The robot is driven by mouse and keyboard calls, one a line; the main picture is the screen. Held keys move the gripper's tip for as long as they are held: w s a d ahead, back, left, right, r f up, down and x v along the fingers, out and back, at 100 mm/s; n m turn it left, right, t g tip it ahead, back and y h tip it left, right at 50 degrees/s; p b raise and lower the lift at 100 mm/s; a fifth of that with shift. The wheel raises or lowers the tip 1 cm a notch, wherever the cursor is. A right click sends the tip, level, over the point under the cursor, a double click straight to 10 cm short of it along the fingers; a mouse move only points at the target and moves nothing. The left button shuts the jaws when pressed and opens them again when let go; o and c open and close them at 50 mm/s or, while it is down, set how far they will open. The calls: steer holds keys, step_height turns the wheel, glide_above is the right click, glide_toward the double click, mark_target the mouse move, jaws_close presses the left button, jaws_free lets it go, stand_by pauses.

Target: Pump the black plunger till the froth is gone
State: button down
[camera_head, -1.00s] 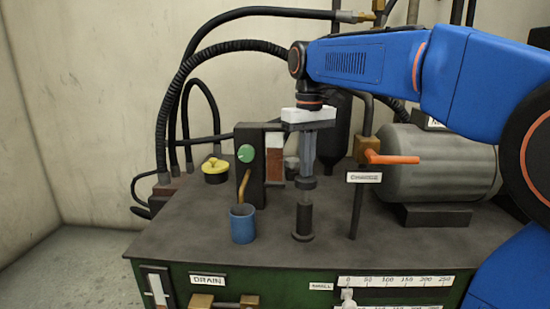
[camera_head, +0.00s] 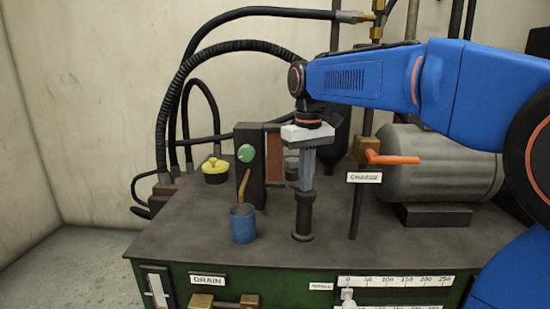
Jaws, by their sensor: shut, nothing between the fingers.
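The black plunger (camera_head: 304,214) stands upright on the dark bench top, right of the blue cup. Its cap is pressed down onto its body, with no rod showing between them. My gripper (camera_head: 306,186) points straight down over it. Its grey fingers are shut and empty, and their tips appear to rest on the plunger's cap. A reddish-brown sight window (camera_head: 274,157) stands behind, partly hidden by my gripper. I cannot make out any froth in it.
The blue cup (camera_head: 243,224) stands under a brass spout (camera_head: 244,186) beside a black box with a green knob (camera_head: 245,153). An orange-handled valve (camera_head: 391,159) and a grey tank (camera_head: 440,165) stand right. A yellow cap (camera_head: 215,166) is left.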

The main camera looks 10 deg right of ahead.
steer(key=shift+r, duration=2.45)
steer(key=shift+r, duration=0.1)
step_height(320, 180, up, 6)
steer(key=shift+f, duration=0.1)
stand_by(0.4)
